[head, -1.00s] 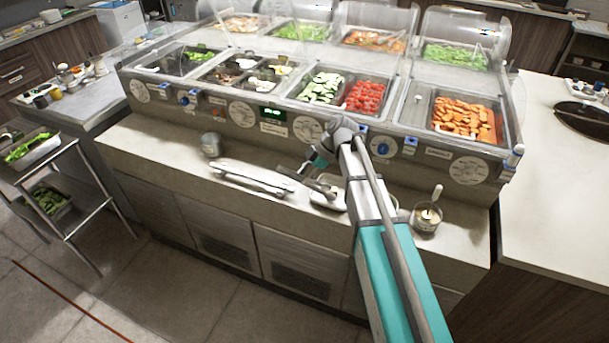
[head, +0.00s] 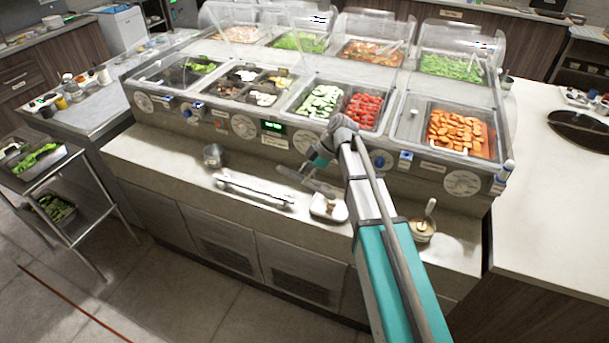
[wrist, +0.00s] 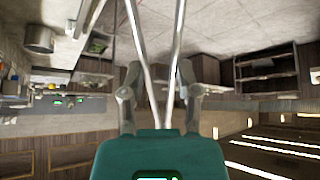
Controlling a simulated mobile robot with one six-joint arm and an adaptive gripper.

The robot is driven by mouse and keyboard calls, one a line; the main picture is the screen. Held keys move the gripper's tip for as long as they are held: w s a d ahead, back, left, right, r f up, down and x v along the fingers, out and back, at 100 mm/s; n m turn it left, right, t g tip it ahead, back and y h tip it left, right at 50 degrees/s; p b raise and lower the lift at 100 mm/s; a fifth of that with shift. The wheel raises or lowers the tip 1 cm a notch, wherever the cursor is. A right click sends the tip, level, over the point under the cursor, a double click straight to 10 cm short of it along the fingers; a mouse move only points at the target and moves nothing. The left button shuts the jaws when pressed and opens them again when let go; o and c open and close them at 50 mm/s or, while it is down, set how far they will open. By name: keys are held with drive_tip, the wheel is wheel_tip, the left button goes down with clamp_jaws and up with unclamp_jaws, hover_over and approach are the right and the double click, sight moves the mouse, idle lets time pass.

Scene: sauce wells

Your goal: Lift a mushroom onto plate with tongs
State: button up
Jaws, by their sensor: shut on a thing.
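My gripper (head: 318,161) is above the counter, in front of the wells. In the wrist view its fingers (wrist: 158,95) are shut on the metal tongs (wrist: 137,45), whose two long arms run up out of the picture, spread apart. In the head view the tongs (head: 292,174) lie slantwise over the counter, close to a small white plate (head: 341,213). Something brownish shows at the plate, too small to tell. The mushrooms (head: 230,92) seem to be the brown pieces in the divided well at centre left. The tongs' tips are unclear.
A metal rail (head: 253,190) and a grey can (head: 212,155) stand on the counter left of the plate. A sauce cup with a spoon (head: 423,230) stands right. Wells of cucumber (head: 320,101), tomato (head: 364,110) and carrot (head: 460,130) lie behind, under clear guards.

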drive_tip(key=shift+r+p, duration=1.1)
drive_tip(key=shift+r, duration=0.3)
